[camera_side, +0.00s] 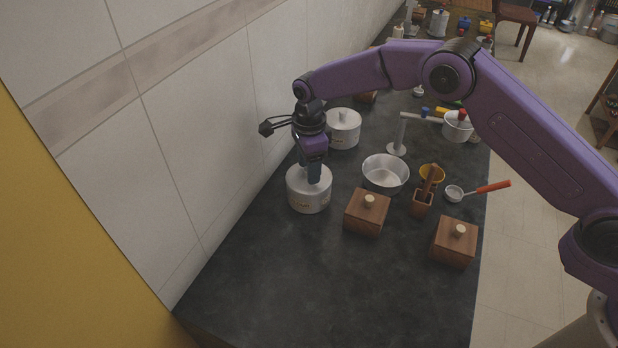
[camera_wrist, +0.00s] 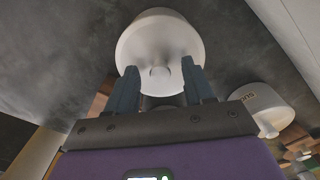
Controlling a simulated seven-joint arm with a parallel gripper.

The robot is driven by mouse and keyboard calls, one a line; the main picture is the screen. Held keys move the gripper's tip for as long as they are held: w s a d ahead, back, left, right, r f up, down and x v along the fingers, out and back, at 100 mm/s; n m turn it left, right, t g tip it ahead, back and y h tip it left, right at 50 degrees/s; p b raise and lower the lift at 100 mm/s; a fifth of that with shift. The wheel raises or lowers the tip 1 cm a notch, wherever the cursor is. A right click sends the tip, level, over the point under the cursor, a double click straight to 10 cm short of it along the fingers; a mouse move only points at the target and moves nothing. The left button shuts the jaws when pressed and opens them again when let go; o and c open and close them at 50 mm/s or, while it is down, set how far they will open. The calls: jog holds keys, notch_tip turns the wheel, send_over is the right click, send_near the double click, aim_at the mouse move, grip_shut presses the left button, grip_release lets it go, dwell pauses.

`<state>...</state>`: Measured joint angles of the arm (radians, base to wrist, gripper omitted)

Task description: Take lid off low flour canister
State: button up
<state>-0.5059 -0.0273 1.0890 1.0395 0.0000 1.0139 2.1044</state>
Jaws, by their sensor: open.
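A low, pale steel canister (camera_side: 309,196) stands on the dark counter near the tiled wall, with its lid on. Its small label is too blurred to read surely. My gripper (camera_side: 314,180) points down right over this lid. In the wrist view the round lid (camera_wrist: 150,36) has a central knob (camera_wrist: 159,76). My open fingers (camera_wrist: 160,72) appear on either side of the knob, with gaps showing between them and it. The fingers hide much of the knob in the side view, and I cannot tell how far down they reach.
A second lidded canister (camera_side: 343,130) stands just behind. To the right are a metal bowl (camera_side: 385,174), two wooden boxes (camera_side: 366,214) (camera_side: 454,243) with knobs, a wooden holder (camera_side: 421,204) and a red-handled ladle (camera_side: 480,190). The counter (camera_side: 290,285) in front is clear.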

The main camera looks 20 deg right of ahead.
jog(key=shift+f, duration=0.25)
grip_shut()
jog(key=shift+r, duration=0.15)
